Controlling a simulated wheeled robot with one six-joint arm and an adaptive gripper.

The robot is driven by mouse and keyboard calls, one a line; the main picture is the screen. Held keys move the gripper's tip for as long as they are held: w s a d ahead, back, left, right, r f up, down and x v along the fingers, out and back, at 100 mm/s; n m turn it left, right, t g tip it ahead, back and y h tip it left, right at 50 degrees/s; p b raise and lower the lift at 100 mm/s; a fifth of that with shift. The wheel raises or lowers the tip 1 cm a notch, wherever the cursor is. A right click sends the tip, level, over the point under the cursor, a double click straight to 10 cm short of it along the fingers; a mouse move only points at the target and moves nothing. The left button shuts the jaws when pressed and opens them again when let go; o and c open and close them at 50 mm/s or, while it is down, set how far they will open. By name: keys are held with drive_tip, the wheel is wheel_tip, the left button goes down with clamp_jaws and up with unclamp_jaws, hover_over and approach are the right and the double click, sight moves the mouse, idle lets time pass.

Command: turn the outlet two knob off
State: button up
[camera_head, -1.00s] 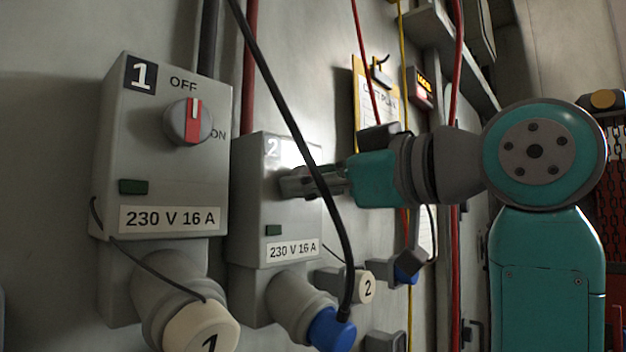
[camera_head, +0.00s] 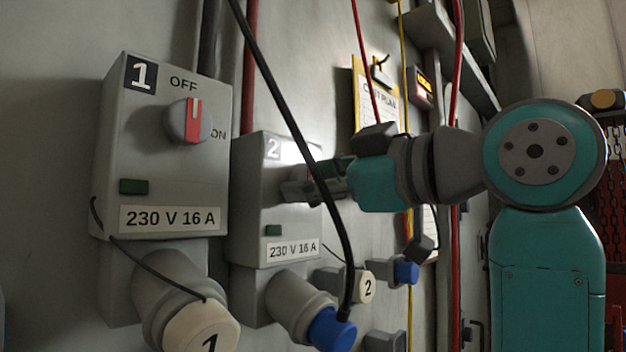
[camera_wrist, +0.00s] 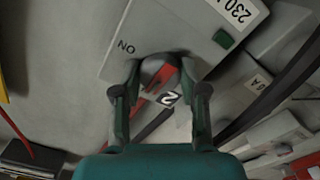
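The outlet two box (camera_head: 250,215) is grey, marked 2, and stands right of box 1 in the head view. My gripper (camera_head: 290,188) is at its front, and hides its knob there. In the wrist view the grey outlet two knob (camera_wrist: 158,70) with a red pointer sits between the two fingertips of my gripper (camera_wrist: 161,72). The fingertips lie close against its sides and look shut on it. The word ON shows left of the knob. The OFF mark is hidden, and I cannot tell the exact setting.
Box 1 (camera_head: 110,160) stands to the left, its red pointer up at OFF. A black cable (camera_head: 290,110) hangs in front of box two and my gripper. A blue plug (camera_head: 332,328) sits below box two. Red and yellow lines run down the wall to the right.

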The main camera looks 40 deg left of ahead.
drive_tip(key=o, duration=0.4)
drive_tip(key=shift+o, duration=0.2)
drive_tip(key=d, duration=1.2)
drive_tip(key=shift+s, duration=0.45)
